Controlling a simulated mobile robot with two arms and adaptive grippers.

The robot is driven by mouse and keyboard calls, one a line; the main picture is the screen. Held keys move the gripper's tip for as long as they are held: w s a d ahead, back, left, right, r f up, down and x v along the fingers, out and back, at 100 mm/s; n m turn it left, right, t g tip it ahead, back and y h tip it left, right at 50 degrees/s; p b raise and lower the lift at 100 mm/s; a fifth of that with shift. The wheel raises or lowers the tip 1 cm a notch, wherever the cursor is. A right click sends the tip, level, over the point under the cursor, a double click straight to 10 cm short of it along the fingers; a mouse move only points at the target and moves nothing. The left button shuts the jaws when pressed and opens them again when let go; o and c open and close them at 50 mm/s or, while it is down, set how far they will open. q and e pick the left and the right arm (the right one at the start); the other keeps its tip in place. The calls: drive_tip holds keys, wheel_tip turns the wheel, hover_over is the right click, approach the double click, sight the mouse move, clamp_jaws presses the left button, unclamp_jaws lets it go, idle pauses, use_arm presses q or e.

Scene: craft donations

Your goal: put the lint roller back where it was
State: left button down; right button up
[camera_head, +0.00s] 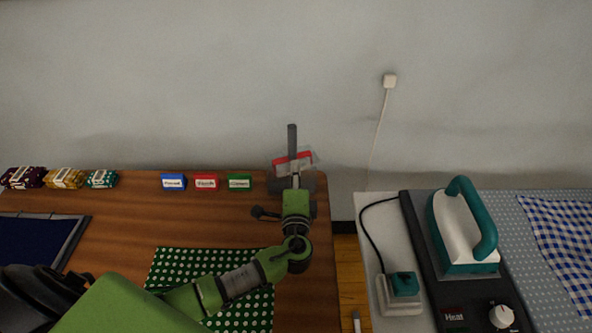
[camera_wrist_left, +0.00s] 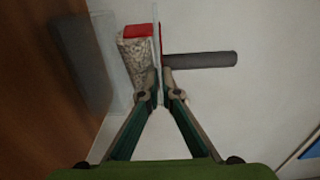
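My left gripper (camera_head: 295,182) is at the handle's lower end. In the left wrist view its fingers (camera_wrist_left: 161,95) are nearly together, apparently closed on the lint roller; the exact contact is hard to see. My right gripper is not in view.
Blue (camera_head: 173,182), red (camera_head: 206,183) and green (camera_head: 239,183) boxes stand left along the wooden table's (camera_head: 120,225) back. A gap separates it from the ironing surface with a teal iron (camera_head: 462,230).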

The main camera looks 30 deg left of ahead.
use_arm(q)
drive_tip(key=shift+f, duration=0.15)
drive_tip(key=shift+f+b, duration=0.5)
drive_tip(key=shift+b, duration=0.15)
drive_tip(key=c, duration=2.3)
unclamp_jaws()
